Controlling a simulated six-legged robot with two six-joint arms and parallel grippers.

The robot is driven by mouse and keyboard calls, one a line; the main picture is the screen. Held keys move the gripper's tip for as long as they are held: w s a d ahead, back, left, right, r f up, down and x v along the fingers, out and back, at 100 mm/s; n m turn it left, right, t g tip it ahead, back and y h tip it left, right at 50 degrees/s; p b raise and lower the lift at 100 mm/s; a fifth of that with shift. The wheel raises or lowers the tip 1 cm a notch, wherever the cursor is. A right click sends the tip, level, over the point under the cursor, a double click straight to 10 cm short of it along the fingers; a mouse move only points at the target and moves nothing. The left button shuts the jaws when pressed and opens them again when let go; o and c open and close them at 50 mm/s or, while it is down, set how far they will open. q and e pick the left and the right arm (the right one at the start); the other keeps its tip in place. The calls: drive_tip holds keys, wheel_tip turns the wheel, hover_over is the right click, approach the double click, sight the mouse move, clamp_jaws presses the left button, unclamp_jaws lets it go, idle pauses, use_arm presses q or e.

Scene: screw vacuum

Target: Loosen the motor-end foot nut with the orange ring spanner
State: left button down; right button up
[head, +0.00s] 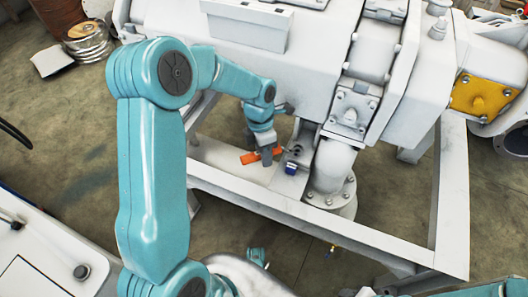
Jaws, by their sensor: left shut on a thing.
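My left gripper (267,157) is low beside the white machine, shut on the orange ring spanner (249,158). The spanner lies roughly level, with one end showing left of the fingers and a small part to their right. I cannot tell whether the ring is around a nut; the foot nut is too small to make out clearly. A small blue part (290,168) sits at the bracket, just right of the gripper. My right gripper is not seen.
The white frame rail (300,214) runs in front of the foot. A flanged pipe elbow (335,165) stands close to the right of the bracket. The machine body (310,65) overhangs from behind. A yellow cover (480,95) is at the far right.

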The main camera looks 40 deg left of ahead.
use_arm(q)
drive_tip(key=shift+f+b, duration=0.55)
drive_tip(key=shift+f, duration=0.25)
idle(0.4)
drive_tip(key=shift+s+d+r+n+t+b, duration=0.15)
drive_tip(key=shift+s+d+n+b, duration=0.1)
drive_tip(key=shift+d+n, duration=0.5)
drive_tip(key=shift+s+d+f+n+t+b, duration=0.1)
drive_tip(key=shift+s+d+n+b, duration=0.2)
drive_tip(key=shift+d+n, duration=0.4)
drive_tip(key=shift+s+d+r+n+t+b, duration=0.15)
drive_tip(key=shift+s+d+n+b, duration=0.1)
drive_tip(key=shift+d+n, duration=0.5)
drive_tip(key=shift+a+f, duration=0.1)
drive_tip(key=shift+a, duration=0.05)
wheel_tip(320, 180, up, 3)
drive_tip(key=shift+p, duration=1.25)
drive_tip(key=shift+w, duration=0.1)
